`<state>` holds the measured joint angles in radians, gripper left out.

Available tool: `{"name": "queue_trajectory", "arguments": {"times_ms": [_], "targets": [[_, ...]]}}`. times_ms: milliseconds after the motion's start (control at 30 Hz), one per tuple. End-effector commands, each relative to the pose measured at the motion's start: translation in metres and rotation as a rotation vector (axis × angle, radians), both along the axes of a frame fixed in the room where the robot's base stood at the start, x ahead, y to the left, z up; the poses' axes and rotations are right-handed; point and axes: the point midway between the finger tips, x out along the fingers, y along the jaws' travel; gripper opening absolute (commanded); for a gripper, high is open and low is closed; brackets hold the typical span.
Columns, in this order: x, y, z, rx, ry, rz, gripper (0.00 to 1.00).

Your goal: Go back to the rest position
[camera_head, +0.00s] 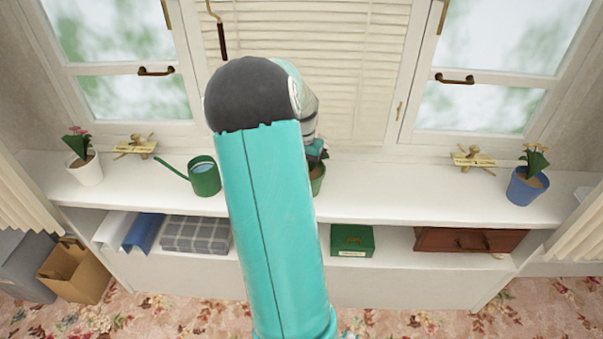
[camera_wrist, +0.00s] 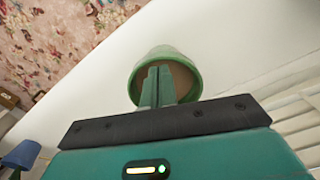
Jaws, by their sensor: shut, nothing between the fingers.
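My gripper (camera_wrist: 157,86) is shut and empty in the wrist view. Its fingertips show in front of a green pot (camera_wrist: 190,80) with a brown inside; I cannot tell whether they touch it. In the head view my teal arm covers the middle of the picture and hides most of my gripper. Part of the green pot (camera_head: 318,182) shows on the white windowsill shelf (camera_head: 400,195), just right of my arm.
A green watering can (camera_head: 204,178) stands left of my arm. A white pot (camera_head: 86,170) with pink flowers is at the far left, a blue pot (camera_head: 524,190) at the right. Windows and a blind (camera_head: 355,80) rise behind. The shelf between my arm and the blue pot is mostly clear.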

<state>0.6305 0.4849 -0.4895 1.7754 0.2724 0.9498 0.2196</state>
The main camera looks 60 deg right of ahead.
Motion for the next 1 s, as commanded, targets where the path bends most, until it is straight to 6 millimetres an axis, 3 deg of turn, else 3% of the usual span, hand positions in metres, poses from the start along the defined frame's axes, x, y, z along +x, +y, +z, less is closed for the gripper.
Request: {"name": "queue_trajectory", "arguments": {"times_ms": [100, 333, 500, 800, 867, 1000], "targets": [[0.0, 0.001, 0.026, -0.005, -0.004, 0.003, 0.0], [-0.004, 0.003, 0.065, -0.003, -0.002, 0.006, 0.0], [-0.006, 0.005, 0.076, -0.001, -0.001, 0.005, 0.0], [-0.005, 0.007, 0.078, -0.001, -0.004, 0.013, 0.0], [0.0, 0.014, 0.081, -0.002, -0.013, 0.032, 0.0], [0.023, 0.055, 0.1, -0.009, -0.062, 0.144, 0.0]]}}
